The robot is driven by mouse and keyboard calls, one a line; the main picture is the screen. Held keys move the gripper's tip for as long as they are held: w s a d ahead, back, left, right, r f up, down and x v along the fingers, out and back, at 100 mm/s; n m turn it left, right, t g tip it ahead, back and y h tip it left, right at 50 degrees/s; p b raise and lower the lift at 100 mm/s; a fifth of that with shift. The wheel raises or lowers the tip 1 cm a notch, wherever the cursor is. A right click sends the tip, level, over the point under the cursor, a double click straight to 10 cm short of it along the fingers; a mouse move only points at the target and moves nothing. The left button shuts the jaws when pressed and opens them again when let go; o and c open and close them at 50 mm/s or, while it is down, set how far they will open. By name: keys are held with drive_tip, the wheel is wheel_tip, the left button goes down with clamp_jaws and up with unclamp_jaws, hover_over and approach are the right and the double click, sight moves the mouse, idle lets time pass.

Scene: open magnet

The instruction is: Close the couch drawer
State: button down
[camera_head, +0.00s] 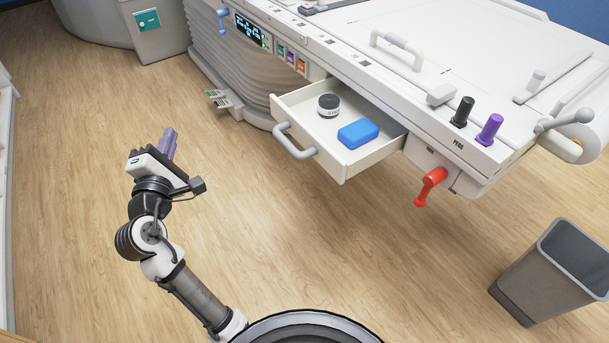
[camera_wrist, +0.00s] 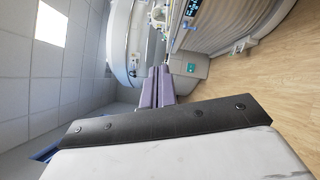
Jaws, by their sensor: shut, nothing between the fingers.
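The couch drawer (camera_head: 352,160) is pulled out from the side of the white couch (camera_head: 450,60) in the head view. Its grey bar handle (camera_head: 294,143) is on the front panel. Inside the drawer are a round black and white item (camera_head: 328,106) and a blue block (camera_head: 358,133). My gripper (camera_head: 168,143) is left of the drawer, well apart from it, with its purple fingers shut and empty. In the wrist view my gripper (camera_wrist: 160,88) points at the room's far machinery. The drawer cannot be made out there.
A red handle (camera_head: 430,186) hangs under the couch, right of the drawer. Black and purple pegs (camera_head: 489,130) stand on the couch edge. A grey bin (camera_head: 553,272) stands at lower right. The wooden floor (camera_head: 90,130) between my gripper and the drawer is clear.

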drive_tip(key=d+f+n+g+h, duration=0.2)
drive_tip(key=d+f+g+h, duration=0.2)
drive_tip(key=d+f+h, duration=0.65)
drive_tip(key=g+h+p, duration=0.1)
drive_tip(key=g+h, duration=0.4)
approach(335, 171)
drive_tip(key=p+x, duration=0.1)
drive_tip(key=x, duration=0.6)
drive_tip(key=shift+f, duration=0.15)
drive_tip(key=shift+w+d+p, duration=0.3)
drive_tip(key=shift+d+p, duration=0.15)
drive_tip(key=shift+p, duration=0.1)
drive_tip(key=p+x, duration=0.2)
drive_tip(key=x, duration=0.7)
drive_tip(key=p+x, duration=0.3)
drive_tip(key=x, duration=0.6)
drive_tip(key=shift+w+d+r, duration=0.1)
drive_tip(key=shift+w+r, duration=0.05)
drive_tip(key=shift+r, duration=0.1)
drive_tip(key=shift+w+d, duration=0.3)
drive_tip(key=shift+d, duration=0.1)
drive_tip(key=shift+r, duration=0.15)
drive_tip(key=shift+d+r+p, duration=0.15)
drive_tip(key=shift+p, duration=0.15)
